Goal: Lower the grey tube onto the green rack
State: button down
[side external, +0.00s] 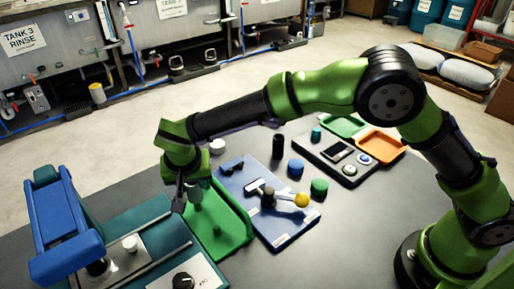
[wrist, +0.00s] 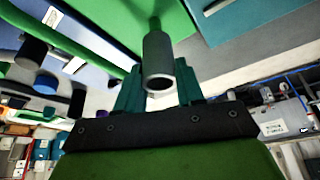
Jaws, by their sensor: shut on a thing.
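The grey tube (wrist: 157,52) is between the two teal fingers of my gripper (wrist: 158,88) in the wrist view, its open round end facing the camera. A narrower dark green piece shows at its far end; I cannot tell whether it belongs to the tube or the rack. In the side view my gripper (side external: 186,198) points down over the left part of the green rack (side external: 232,238), shut on the tube (side external: 195,194). The rack also shows behind the tube in the wrist view (wrist: 178,20). Whether the tube touches the rack is unclear.
A teal machine with a blue arm (side external: 68,232) stands close on the left. A blue board (side external: 280,232) with a hammer-like tool lies right of the rack. Blue (side external: 296,167) and green (side external: 319,187) round pieces and an orange tray (side external: 380,143) are farther right. The front right tabletop is clear.

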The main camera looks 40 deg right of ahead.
aim_at(195, 193)
jog(key=shift+f, duration=1.85)
dwell(0.6)
jog(key=shift+c, duration=0.7)
grip_release()
notch_tip(195, 193, up, 8)
dwell(1.1)
jog(key=a+r, duration=0.4)
jog(key=r, duration=0.3)
jog(key=shift+a, duration=0.3)
dwell(0.4)
